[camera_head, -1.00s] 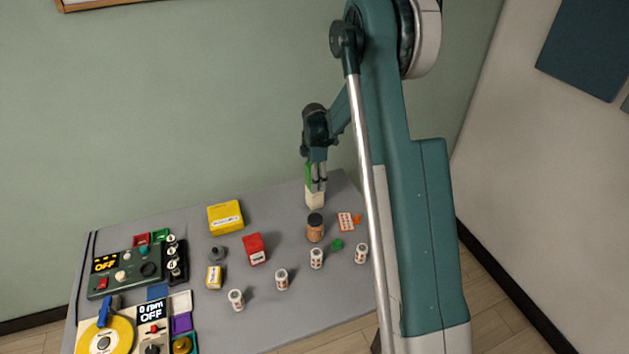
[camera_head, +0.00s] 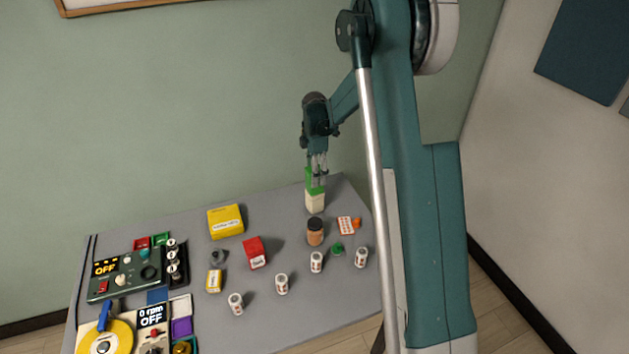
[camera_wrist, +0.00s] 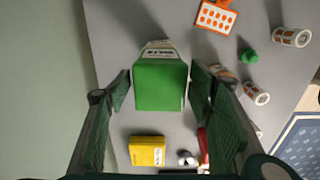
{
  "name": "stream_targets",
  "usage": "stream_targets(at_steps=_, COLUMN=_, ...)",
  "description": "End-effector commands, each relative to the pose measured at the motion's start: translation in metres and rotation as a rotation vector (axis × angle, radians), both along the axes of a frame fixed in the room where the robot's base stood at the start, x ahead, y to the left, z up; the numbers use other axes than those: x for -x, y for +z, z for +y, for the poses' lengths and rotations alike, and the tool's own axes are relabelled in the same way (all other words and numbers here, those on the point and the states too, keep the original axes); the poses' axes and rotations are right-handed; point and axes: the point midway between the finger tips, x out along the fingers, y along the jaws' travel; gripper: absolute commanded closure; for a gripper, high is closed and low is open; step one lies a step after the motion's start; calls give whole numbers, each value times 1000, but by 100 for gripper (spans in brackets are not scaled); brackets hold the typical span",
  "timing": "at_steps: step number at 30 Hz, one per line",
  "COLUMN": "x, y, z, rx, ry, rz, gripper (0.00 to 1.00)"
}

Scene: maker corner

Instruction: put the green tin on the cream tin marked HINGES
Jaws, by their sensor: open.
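The green tin (camera_head: 315,181) sits on top of the cream tin (camera_head: 315,202) near the back right of the table. In the wrist view the green tin (camera_wrist: 160,85) shows from above, with a strip of the cream tin (camera_wrist: 159,45) and part of its lettering beyond it. The lettering is too small to read surely. My gripper (camera_head: 318,180) is open just above the green tin in the head view. In the wrist view its two fingers stand on either side of the green tin, with visible gaps.
A brown jar (camera_head: 315,231) stands close in front of the cream tin. An orange-and-white card (camera_head: 345,224) and a green piece (camera_head: 337,249) lie to its right. A yellow box (camera_head: 225,220), a red box (camera_head: 254,252) and several small white cans (camera_head: 282,284) stand around. Control panels fill the left end.

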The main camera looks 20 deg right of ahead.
Motion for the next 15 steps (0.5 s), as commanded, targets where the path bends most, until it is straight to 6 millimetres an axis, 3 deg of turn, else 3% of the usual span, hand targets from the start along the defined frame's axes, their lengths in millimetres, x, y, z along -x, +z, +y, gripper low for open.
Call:
stream_targets(at_steps=9, x=0, y=49, z=0, rx=0, ry=0, rz=0, gripper=48)
stream_targets(at_steps=15, x=0, y=63, z=0, rx=0, ry=0, rz=0, gripper=48)
